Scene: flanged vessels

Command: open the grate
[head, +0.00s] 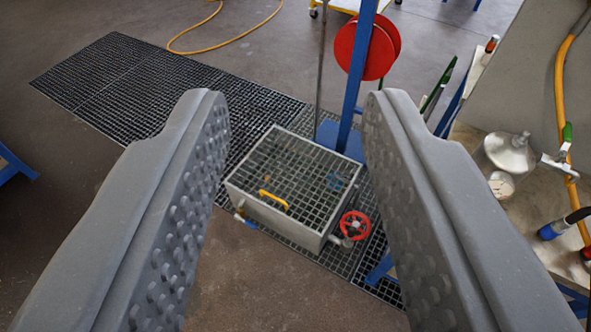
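A red handwheel (355,226) sits at the box's right corner. A blue post (355,80) with a red reel (367,51) rises behind it. Floor grating (110,75) runs to the upper left. The floor in front is clear.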

